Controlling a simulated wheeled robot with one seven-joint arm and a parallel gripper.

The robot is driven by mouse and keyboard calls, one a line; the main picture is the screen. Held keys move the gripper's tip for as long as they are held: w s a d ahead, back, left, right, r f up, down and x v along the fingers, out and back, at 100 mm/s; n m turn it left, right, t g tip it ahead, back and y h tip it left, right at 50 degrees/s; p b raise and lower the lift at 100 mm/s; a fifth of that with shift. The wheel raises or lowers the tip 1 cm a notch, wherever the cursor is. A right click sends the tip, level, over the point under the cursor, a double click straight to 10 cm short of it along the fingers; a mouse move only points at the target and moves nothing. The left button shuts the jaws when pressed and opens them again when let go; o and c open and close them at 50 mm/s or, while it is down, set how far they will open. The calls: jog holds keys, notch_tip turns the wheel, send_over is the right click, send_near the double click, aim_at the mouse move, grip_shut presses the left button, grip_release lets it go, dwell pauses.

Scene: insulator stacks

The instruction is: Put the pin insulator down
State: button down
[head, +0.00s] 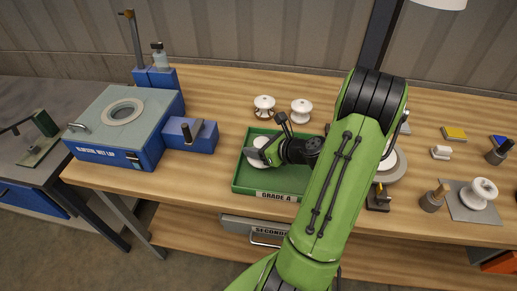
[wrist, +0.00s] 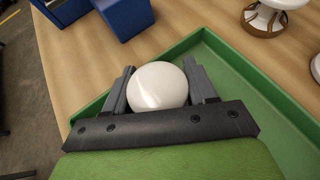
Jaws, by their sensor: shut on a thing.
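My gripper (wrist: 159,70) is shut on a white, glossy pin insulator (wrist: 158,88), with one dark finger on each side of it. The wrist view shows its rounded top; its lower part is hidden. In the head view my gripper (head: 272,146) is over the green tray (head: 240,184) labelled GRADE A, and white porcelain (head: 259,143) shows at its fingers. The tray also shows in the wrist view (wrist: 225,60). I cannot tell whether the insulator touches the tray floor.
Two white insulators (head: 264,105) (head: 301,110) stand behind the tray. A blue test unit (head: 105,155) is at the left. A white spool-shaped insulator (head: 480,192) on a grey mat and small blocks are at the right. My arm hides the tray's right side.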

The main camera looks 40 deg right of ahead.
jog(key=shift+c, duration=1.7)
grip_release()
jog(key=shift+s+r, duration=0.15)
jog(key=shift+r, duration=0.05)
jog(key=p+v, duration=0.3)
jog(key=v, duration=0.9)
jog(key=w+a+r+n+g+y, duration=0.25)
jog(key=a+n+g, duration=0.35)
jog(key=a+n, duration=0.95)
jog(key=s+a+r+n+h, duration=0.4)
jog(key=s+a+r+n, duration=0.4)
jog(key=n, duration=1.1)
jog(key=shift+s+a+g, duration=0.25)
jog(key=shift+g, duration=0.05)
